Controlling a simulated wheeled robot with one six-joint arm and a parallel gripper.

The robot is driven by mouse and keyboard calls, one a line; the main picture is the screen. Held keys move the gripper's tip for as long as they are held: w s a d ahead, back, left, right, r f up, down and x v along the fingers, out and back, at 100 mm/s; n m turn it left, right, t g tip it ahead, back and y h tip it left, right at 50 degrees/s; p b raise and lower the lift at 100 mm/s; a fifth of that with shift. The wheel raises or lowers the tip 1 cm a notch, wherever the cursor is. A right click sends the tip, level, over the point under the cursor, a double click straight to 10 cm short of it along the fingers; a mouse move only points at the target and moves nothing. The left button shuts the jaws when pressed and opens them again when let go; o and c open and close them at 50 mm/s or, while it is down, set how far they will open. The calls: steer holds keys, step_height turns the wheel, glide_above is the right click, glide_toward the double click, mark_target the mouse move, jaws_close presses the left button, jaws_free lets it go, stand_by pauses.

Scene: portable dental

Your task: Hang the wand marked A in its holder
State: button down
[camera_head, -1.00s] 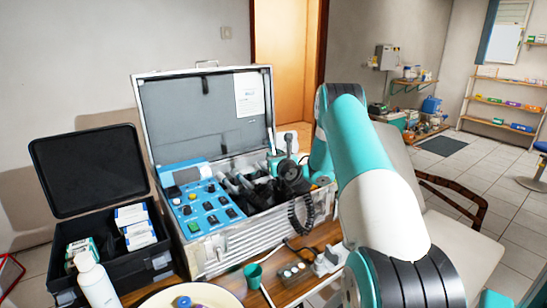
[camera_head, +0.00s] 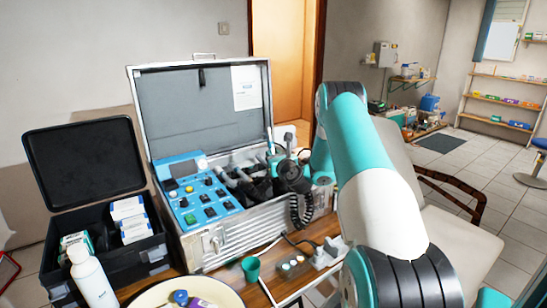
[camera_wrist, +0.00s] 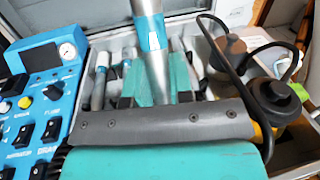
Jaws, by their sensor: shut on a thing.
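In the wrist view, my gripper (camera_wrist: 157,92) is shut on a silver wand (camera_wrist: 153,50) with a blue band. The wand stands nearly upright in the picture, between the teal fingers, and its upper end leaves the frame. I cannot read a letter on it. Behind it, several grey wands (camera_wrist: 99,82) stand in a row inside the open metal case (camera_head: 215,238). The holder for wand A cannot be told apart; my gripper and the wand cover part of the row. In the head view the gripper is hard to make out among the dark parts at the case.
A blue control panel (camera_head: 188,200) fills the case's left side. A dark round part with a black cable (camera_wrist: 272,100) is close on the right in the wrist view.

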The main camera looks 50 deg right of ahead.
steer(key=shift+s+a+f+b, duration=0.1)
steer(key=shift+s+f+b, duration=0.1)
steer(key=shift+f+b, duration=0.4)
steer(key=shift+s+f+b, duration=0.2)
steer(key=shift+f+b, duration=0.3)
steer(key=shift+f, duration=0.05)
steer(key=c, duration=0.9)
jaws_free()
steer(key=shift+s+a+f+b, duration=0.2)
steer(key=shift+s+b, duration=0.25)
steer(key=shift+b, duration=0.2)
steer(key=shift+s+a+b, duration=0.25)
steer(key=shift+s+b, duration=0.45)
steer(key=shift+b, duration=0.05)
steer(key=b+v, duration=0.5)
steer(key=shift+s+a+r, duration=0.15)
steer(key=shift+s+r, duration=0.05)
steer(key=shift+s, duration=0.05)
